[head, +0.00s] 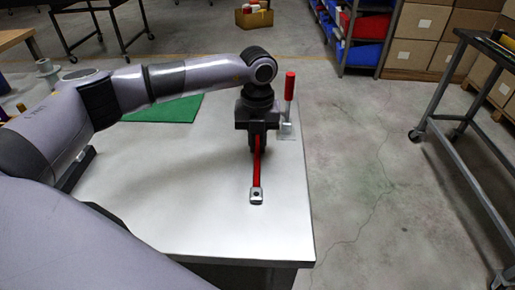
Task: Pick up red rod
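My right gripper is out of view.
A red-handled upright piece (289,86) stands on the table's (200,210) far right corner, close beside the gripper. A green mat (170,108) lies behind my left arm. A metal cart (450,130) stands at right, across open floor. Shelves and boxes are behind.

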